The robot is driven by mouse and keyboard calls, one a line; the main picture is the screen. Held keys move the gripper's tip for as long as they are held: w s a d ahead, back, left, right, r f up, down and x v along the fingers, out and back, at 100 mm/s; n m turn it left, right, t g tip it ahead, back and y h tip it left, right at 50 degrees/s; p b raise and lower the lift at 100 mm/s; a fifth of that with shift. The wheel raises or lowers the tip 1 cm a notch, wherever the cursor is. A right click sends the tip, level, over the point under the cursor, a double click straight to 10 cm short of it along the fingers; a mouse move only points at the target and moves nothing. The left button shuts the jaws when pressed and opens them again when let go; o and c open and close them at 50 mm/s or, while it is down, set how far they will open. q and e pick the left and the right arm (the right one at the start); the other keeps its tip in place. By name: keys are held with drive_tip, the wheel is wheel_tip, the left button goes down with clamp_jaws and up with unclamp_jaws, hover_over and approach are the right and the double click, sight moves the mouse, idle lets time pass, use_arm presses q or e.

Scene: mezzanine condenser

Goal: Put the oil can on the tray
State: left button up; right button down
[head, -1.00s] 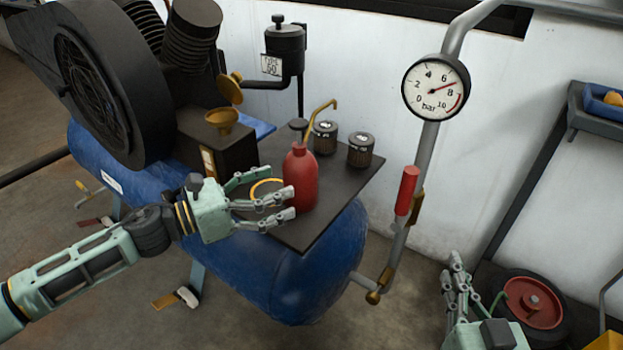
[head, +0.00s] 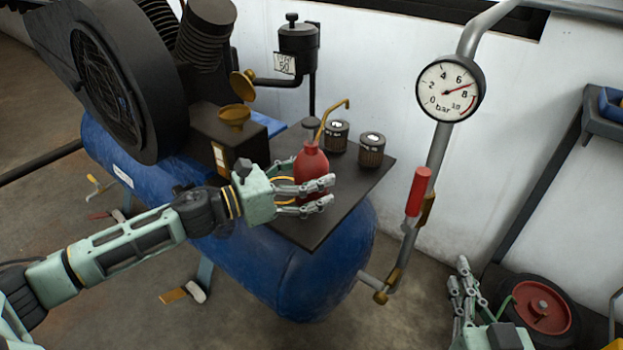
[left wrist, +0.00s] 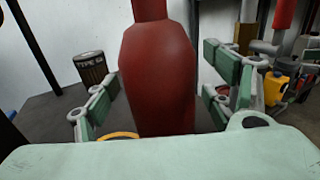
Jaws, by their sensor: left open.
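The oil can (head: 312,168) is a red bottle with a dark cap and a brass spout, upright on a dark flat plate (head: 300,230) on top of a blue tank. My left gripper (head: 322,192) is around its body with fingers apart. In the left wrist view the can's red body (left wrist: 158,80) stands between the open fingers, with gaps on both sides; its top is cut off. My right gripper (head: 478,285) is at the lower right, empty, fingers spread. A grey-blue tray-like holder (head: 600,127) is at the right edge, partly out of view.
Two dark cylinders (head: 371,150) stand behind the can on the plate. A pipe with a gauge (head: 449,88) and red handle (head: 418,190) rises right of the tank. A red-hubbed wheel (head: 541,303) is lower right.

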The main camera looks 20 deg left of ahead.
use_arm(q)
drive_tip(key=c, duration=1.9)
drive_tip(key=shift+r, duration=0.15)
clamp_jaws()
drive_tip(key=shift+r, duration=0.15)
